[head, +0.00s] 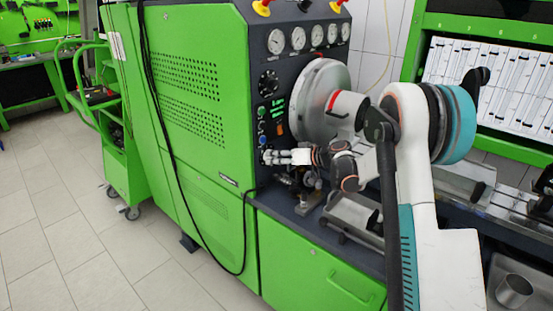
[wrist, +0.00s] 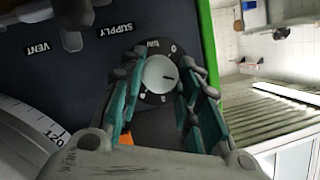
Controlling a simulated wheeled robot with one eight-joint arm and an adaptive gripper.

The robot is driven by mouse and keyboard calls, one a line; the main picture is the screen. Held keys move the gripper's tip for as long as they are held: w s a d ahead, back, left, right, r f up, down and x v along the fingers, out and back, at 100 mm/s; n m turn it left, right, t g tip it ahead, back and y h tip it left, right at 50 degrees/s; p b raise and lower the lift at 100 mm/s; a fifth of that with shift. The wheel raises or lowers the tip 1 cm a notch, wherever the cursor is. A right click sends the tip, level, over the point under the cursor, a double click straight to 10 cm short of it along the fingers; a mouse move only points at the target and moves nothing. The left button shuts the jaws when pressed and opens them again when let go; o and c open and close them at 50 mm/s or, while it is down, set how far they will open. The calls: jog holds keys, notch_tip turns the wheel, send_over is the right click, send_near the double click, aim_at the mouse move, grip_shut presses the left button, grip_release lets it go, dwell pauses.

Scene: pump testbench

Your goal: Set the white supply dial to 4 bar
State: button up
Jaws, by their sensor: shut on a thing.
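The white supply dial (wrist: 157,73) sits in a black ring scale on the dark panel in the wrist view. A dark line on its face points toward the right of the picture. The scale figures are small; I cannot read the exact setting. My gripper (wrist: 156,76) has its teal-padded fingers on either side of the dial, shut on it. In the head view my gripper (head: 270,157) reaches the lower part of the panel and hides the dial.
SUPPLY (wrist: 115,30) and VENT (wrist: 37,48) labels appear upside down beside the dial. In the head view, a row of gauges (head: 298,39) and a big silver disc (head: 318,100) are above my gripper.

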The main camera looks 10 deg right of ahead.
jog(key=m+y+b, duration=0.1)
jog(key=m, duration=0.2)
jog(key=m+y, duration=0.2)
jog(key=m, duration=0.1)
jog(key=m+y+b, duration=0.1)
jog(key=m, duration=0.3)
jog(key=shift+w+d+f+y+b, duration=0.2)
jog(key=shift+f+y+b, duration=0.1)
jog(key=shift+f+y, duration=0.1)
jog(key=shift+r, duration=0.1)
dwell(0.4)
jog(key=o, duration=1.1)
jog(key=shift+c, duration=0.2)
